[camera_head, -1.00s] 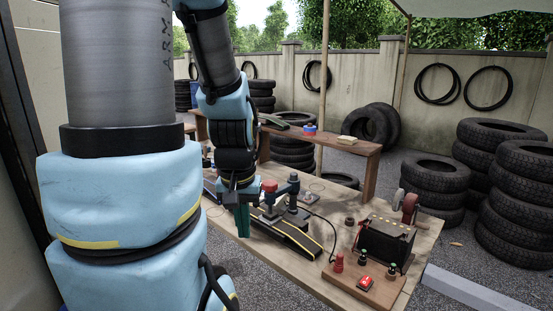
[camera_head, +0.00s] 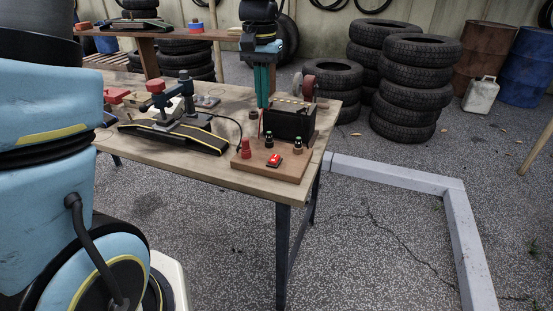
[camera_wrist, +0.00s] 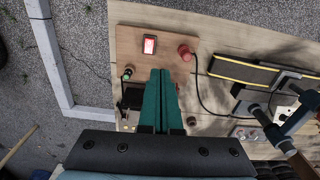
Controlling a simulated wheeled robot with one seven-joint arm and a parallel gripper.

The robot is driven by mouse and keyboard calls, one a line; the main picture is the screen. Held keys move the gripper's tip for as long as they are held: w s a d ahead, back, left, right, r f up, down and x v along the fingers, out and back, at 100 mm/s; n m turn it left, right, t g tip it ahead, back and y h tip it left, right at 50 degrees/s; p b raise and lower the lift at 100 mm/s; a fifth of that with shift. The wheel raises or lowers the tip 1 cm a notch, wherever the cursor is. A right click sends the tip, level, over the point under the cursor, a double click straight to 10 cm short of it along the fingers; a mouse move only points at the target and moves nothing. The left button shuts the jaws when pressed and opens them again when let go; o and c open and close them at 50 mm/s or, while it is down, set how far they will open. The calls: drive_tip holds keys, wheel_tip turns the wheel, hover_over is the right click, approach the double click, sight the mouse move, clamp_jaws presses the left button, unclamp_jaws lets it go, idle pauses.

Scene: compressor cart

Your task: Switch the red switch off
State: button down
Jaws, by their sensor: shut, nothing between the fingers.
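In the wrist view the red switch (camera_wrist: 149,44) shows lit red, above and left of my fingertips. My gripper (camera_head: 265,105) has long green fingers pressed together and pointing down. It hangs behind the switch, close to the black battery-like box. The wrist view shows the shut, empty fingers (camera_wrist: 161,74) apart from the switch.
The black box (camera_head: 290,122) sits behind. A black-and-yellow ramp with a clamp (camera_head: 185,138) lies left on the table (camera_head: 230,182). Stacked tires (camera_head: 408,95) stand beyond.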

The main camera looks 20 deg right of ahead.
sight(276, 156)
drive_tip(key=d, duration=0.3)
drive_tip(key=shift+s+f+m, duration=0.1)
drive_tip(key=shift+s+m, duration=0.2)
drive_tip(key=shift+s, duration=0.1)
drive_tip(key=shift+f, duration=0.1)
wheel_tip(276, 156, down, 14)
drive_tip(key=shift+r+p, duration=0.1)
drive_tip(key=shift+p, duration=0.75)
